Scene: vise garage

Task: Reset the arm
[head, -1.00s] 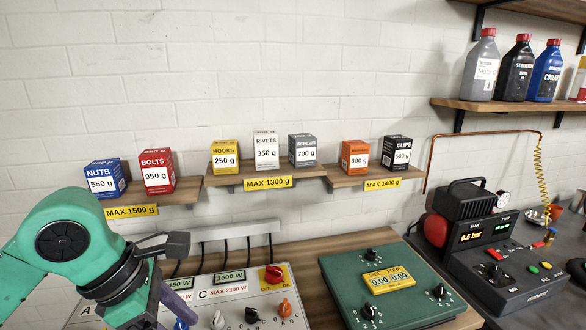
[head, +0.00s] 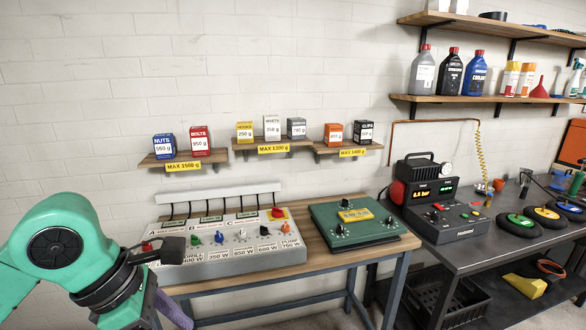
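My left arm comes in at the lower left, with green links and a black wrist part. Its gripper fingers are not clearly visible; a dark part (head: 160,250) and a purple part (head: 172,310) show at its end, in front of the left end of the grey power panel (head: 265,253). I cannot tell whether this gripper is open or shut. My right arm and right gripper are not in view.
A wooden-topped bench (head: 328,258) carries the panel and a green control box (head: 352,228). A black compressor unit (head: 435,208) stands on a dark bench at right. Wall shelves hold labelled boxes (head: 164,146) and bottles (head: 450,72).

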